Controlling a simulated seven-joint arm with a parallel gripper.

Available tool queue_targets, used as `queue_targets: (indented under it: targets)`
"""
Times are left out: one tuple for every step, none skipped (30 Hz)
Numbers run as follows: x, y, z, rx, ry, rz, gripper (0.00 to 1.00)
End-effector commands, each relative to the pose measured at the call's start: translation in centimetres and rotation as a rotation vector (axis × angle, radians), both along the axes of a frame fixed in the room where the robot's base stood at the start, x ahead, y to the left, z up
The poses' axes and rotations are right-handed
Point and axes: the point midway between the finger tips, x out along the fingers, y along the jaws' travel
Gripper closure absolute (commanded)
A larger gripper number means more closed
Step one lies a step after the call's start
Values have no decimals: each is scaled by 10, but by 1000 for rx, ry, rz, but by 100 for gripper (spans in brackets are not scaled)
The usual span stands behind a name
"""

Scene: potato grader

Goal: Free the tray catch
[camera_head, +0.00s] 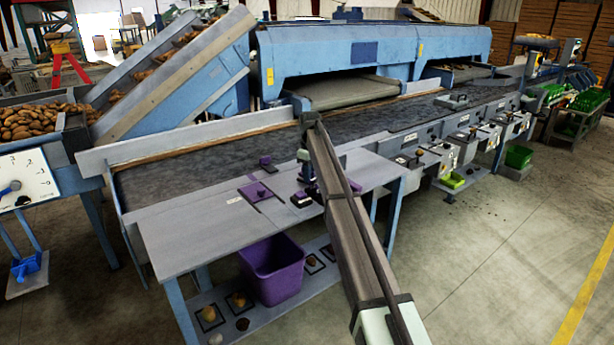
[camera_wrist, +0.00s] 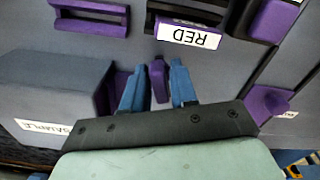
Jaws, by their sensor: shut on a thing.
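In the wrist view my gripper (camera_wrist: 158,82) has its two blue fingers on either side of a narrow purple tab (camera_wrist: 158,75), and it is shut on this tab. The tab looks like a catch, but its base is hidden by the fingers and the wrist. A dark holder with a purple front and an upside-down RED label (camera_wrist: 190,34) is just beyond the fingertips. In the head view my gripper (camera_head: 306,178) is low over the grey bench, by small purple and dark parts; the tab is too small to make out there.
A grey box (camera_wrist: 50,90) labelled SAMPLE stands left of the fingers in the wrist view. A purple handle (camera_wrist: 88,20) and another purple tab (camera_wrist: 268,103) are nearby. The grey bench (camera_head: 190,235) is bare at its left; a purple bin (camera_head: 272,270) stands below.

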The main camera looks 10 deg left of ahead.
Motion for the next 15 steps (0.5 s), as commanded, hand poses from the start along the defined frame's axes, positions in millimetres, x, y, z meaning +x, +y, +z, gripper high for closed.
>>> queue_targets:
  targets:
    - [0,1,0,1,1,46,92]
    - [0,1,0,1,1,76,92]
    - [0,1,1,1,1,116,92]
    - [0,1,1,1,1,146,92]
    - [0,1,1,1,1,176,92]
    - [0,1,1,1,1,217,92]
    - [0,1,1,1,1,247,92]
    - [0,1,1,1,1,277,92]
    - [0,1,1,1,1,317,92]
    - [0,1,1,2,0,347,92]
    - [0,1,1,2,0,376,92]
    - [0,1,1,2,0,412,92]
    - [0,1,1,2,0,436,92]
    - [0,1,1,2,0,458,92]
    - [0,1,1,2,0,482,92]
